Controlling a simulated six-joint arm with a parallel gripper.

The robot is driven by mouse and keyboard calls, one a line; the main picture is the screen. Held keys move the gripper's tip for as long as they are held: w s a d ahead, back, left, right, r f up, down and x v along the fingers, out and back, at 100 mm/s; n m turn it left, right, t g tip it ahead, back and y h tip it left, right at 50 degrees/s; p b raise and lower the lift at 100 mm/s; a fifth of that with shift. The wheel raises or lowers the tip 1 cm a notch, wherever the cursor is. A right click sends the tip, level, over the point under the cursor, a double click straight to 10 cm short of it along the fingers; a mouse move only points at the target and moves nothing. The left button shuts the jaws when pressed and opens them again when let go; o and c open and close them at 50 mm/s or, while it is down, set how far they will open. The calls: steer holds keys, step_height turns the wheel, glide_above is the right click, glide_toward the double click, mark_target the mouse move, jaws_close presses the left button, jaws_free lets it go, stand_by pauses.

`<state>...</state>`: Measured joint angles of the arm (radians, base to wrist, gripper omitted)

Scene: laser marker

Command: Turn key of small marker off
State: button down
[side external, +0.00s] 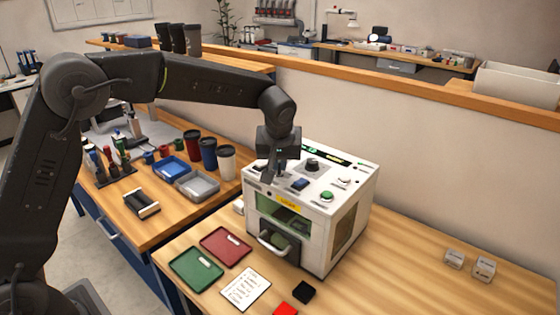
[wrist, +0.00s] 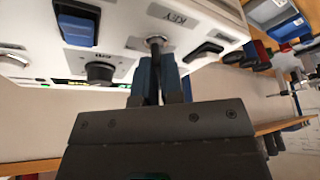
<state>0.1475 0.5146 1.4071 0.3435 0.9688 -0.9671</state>
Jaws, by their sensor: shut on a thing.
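The small marker (side external: 318,225) is a white box with a windowed front door, standing on the wooden bench. Its top panel carries knobs, buttons and switches.
On the panel are a black knob (wrist: 100,72), a blue switch (wrist: 76,22) and a black rocker (wrist: 203,51) close to the key. A green button (side external: 327,195) is near the front. Red (side external: 225,245) and green (side external: 195,269) trays lie before the marker. The right bench is mostly clear.

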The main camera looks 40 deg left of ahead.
steer(key=shift+n, duration=0.6)
steer(key=shift+g, duration=0.3)
steer(key=c, duration=1.3)
jaws_free()
steer(key=shift+o, duration=0.2)
steer(key=shift+r+y, duration=0.15)
steer(key=shift+y, duration=0.15)
steer(key=v, duration=1.3)
steer(key=shift+s+r, duration=0.25)
